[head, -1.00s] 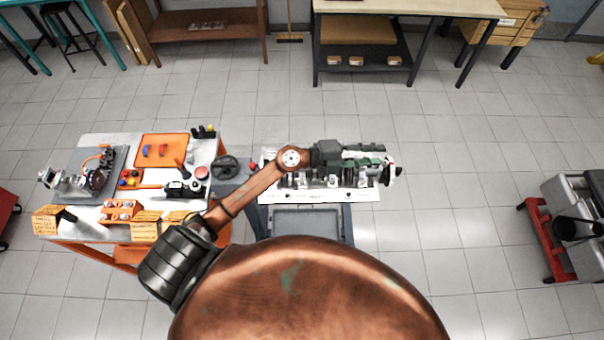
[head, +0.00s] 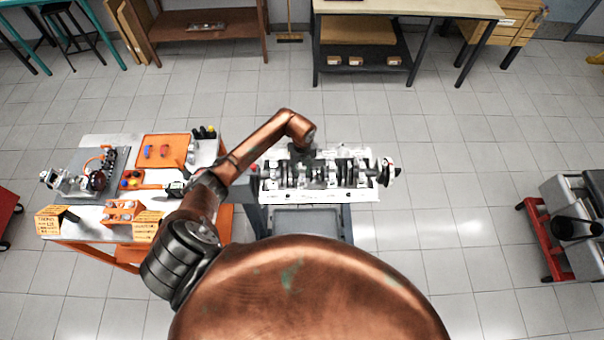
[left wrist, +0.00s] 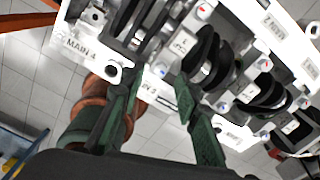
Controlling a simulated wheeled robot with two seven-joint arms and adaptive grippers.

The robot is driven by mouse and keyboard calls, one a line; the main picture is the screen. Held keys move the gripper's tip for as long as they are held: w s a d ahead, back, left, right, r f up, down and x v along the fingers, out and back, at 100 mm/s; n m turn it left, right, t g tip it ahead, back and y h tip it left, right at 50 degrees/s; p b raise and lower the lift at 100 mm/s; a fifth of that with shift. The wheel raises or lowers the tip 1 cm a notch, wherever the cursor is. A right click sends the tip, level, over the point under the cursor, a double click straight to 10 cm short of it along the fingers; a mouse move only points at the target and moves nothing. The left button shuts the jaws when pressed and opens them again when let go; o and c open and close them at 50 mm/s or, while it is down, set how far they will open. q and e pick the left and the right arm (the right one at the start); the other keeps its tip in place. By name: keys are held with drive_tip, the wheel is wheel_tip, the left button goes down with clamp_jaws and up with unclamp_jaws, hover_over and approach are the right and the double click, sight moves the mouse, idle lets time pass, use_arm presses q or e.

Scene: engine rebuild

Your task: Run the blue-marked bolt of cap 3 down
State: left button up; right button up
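The white engine block (head: 330,196) lies on a stand, with the crankshaft (head: 345,172) along it. In the left wrist view, cap 3 (left wrist: 182,43) crosses the crankshaft beside a partly hidden "MAIN 3" label (left wrist: 150,95). Its blue-marked bolt (left wrist: 160,70) is at the near end and a red-marked bolt (left wrist: 201,8) at the far end. My left gripper (head: 305,155) points down over the block. In the left wrist view its green fingers (left wrist: 156,78) are apart, with the blue-marked bolt between their tips. I see no contact with it. My right gripper is out of view.
A workbench (head: 95,222) at the left holds an orange tray (head: 180,140), an orange bolt holder (head: 120,212) and small signs. A red cart (head: 535,235) stands at the right. The floor between the block and that cart is clear.

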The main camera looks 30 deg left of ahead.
sight(302, 177)
use_arm(q)
drive_tip(key=shift+f, duration=1.5)
drive_tip(key=shift+c, duration=0.2)
clamp_jaws()
